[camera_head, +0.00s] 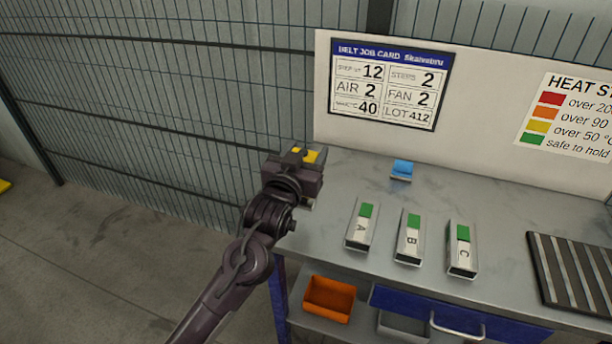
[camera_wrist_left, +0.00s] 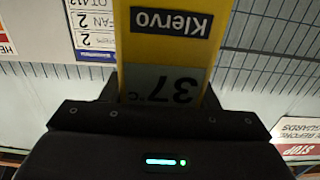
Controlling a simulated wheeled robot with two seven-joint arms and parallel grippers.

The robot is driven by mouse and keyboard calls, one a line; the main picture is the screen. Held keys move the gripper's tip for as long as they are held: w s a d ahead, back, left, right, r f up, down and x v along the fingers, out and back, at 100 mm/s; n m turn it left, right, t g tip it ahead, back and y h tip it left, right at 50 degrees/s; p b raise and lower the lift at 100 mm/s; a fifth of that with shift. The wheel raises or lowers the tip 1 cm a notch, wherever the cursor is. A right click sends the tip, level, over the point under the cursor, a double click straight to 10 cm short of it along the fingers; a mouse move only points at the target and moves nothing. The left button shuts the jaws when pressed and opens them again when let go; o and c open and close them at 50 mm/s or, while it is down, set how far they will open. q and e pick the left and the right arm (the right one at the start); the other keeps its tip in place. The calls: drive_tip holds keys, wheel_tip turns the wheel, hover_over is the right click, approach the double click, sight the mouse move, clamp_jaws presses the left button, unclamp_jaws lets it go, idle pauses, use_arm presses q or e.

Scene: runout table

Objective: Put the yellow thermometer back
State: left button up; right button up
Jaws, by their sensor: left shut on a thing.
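The yellow thermometer (camera_wrist_left: 166,55) is close up in the left wrist view, with a dark label reading "Klervo" and a grey display reading 37 °C. My left gripper (camera_wrist_left: 160,95) is shut on it. In the head view my left gripper (camera_head: 307,160) is over the left end of the table, and only small yellow parts of the thermometer (camera_head: 305,156) show there. A small blue holder (camera_head: 401,170) stands at the back of the table, to the right of the gripper and apart from it. My right gripper is not in view.
Three metal blocks marked A (camera_head: 361,226), B (camera_head: 410,239) and C (camera_head: 462,250) with green tops stand on the table (camera_head: 500,200). A dark slatted rack (camera_head: 570,270) is at the right. An orange bin (camera_head: 328,299) sits below. A back panel (camera_head: 480,100) carries cards.

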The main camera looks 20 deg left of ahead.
use_arm(q)
wheel_tip(320, 180, down, 6)
drive_tip(key=shift+f, duration=0.1)
idle(0.4)
drive_tip(key=shift+f, duration=0.2)
drive_tip(key=o, duration=1.1)
drive_tip(key=shift+c, duration=0.2)
